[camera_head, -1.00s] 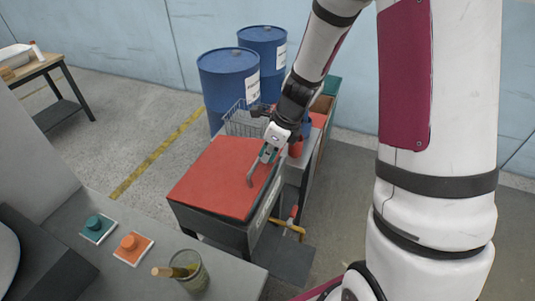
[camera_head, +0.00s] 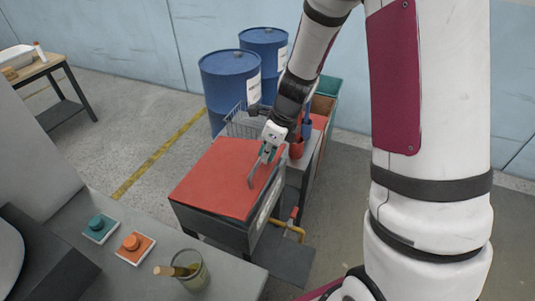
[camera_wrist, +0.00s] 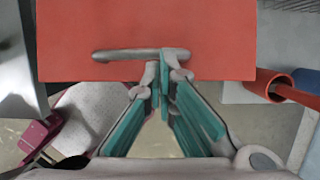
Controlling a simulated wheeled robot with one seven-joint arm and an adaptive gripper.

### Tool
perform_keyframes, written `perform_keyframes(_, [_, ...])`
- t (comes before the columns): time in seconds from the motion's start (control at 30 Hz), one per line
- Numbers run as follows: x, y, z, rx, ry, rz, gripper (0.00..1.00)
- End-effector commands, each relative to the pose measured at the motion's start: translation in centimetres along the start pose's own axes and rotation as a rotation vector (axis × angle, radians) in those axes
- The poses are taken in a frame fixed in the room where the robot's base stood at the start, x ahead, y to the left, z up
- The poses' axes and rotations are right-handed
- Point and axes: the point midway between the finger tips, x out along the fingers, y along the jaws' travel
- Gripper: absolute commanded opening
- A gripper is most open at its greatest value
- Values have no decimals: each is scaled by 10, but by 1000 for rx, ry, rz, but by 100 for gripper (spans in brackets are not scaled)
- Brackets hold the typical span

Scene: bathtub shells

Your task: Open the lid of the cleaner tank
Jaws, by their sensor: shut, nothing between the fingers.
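The cleaner tank (camera_head: 212,232) is a dark grey box with a flat red lid (camera_head: 215,175), which looks closed. A grey bar handle (camera_head: 251,180) lies along the lid's right side; in the wrist view the handle (camera_wrist: 125,54) runs near the edge of the red lid (camera_wrist: 90,25). My gripper (camera_head: 263,160) is at the handle's far end in the head view. In the wrist view my gripper's fingertips (camera_wrist: 162,68) are together, with nothing between them, beside or touching the handle's right part. Exact contact is unclear.
Blue drums (camera_head: 229,85) and a wire basket (camera_head: 243,125) stand behind the tank. A red cup-like container (camera_head: 296,149) is right of my gripper. A near counter (camera_head: 125,277) holds teal and orange buttons and a glass jar (camera_head: 191,272).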

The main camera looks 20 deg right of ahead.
Motion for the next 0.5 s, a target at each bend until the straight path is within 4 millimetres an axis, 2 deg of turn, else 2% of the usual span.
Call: perform_keyframes(0.5, [-8, 0, 8, -2, 41, 0, 0])
